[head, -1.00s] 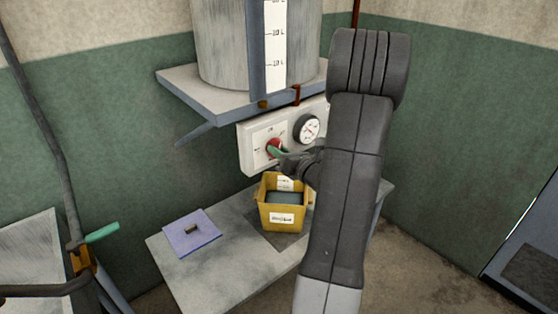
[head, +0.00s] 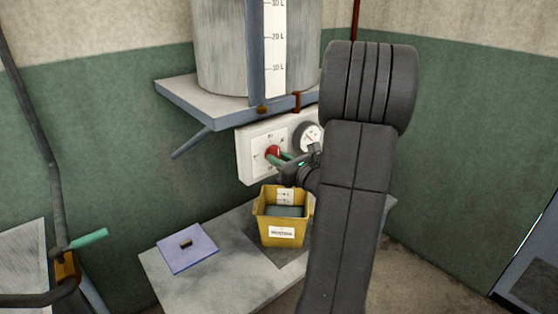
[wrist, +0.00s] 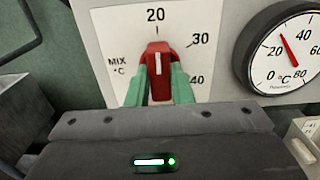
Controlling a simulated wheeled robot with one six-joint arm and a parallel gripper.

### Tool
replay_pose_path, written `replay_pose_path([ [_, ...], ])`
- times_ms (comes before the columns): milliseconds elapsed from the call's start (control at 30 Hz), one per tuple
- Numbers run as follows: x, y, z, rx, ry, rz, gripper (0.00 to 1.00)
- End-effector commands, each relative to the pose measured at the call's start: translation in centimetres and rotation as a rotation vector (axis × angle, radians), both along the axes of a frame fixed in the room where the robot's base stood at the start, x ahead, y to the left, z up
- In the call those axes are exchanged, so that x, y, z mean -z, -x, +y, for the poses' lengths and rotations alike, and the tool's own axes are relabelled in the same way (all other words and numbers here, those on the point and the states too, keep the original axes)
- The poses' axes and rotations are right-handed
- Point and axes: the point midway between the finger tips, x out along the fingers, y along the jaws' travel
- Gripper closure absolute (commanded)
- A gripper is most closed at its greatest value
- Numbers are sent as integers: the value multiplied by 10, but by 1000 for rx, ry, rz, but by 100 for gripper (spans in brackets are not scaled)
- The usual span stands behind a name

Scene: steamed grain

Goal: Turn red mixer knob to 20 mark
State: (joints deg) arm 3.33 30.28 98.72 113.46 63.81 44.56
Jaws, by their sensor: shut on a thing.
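The red mixer knob (head: 272,152) sits on a white control panel (head: 256,163) under the tank shelf. In the wrist view the red knob (wrist: 157,60) stands between the green fingertips of my gripper (wrist: 158,85), which are shut on its two sides. Its white pointer line is close to upright and points toward the 20 mark (wrist: 156,16). The 30 and 40 marks show to the right; the lower left of the scale is hidden. In the head view my gripper (head: 283,157) reaches the knob from the right, partly hidden by my arm.
A round gauge (wrist: 296,55) is right of the knob, its needle between 20 and 40. A shelf (head: 190,100) overhangs.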

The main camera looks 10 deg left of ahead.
Motion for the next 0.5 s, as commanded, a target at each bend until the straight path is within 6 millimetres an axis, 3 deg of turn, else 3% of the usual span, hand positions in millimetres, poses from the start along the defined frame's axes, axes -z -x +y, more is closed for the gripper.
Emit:
replay_pose_path([
  [133,0,0,0,0,1,0,100],
  [167,0,0,0,0,1,0,74],
  [233,0,0,0,0,1,0,60],
  [500,0,0,0,0,0,0,58],
])
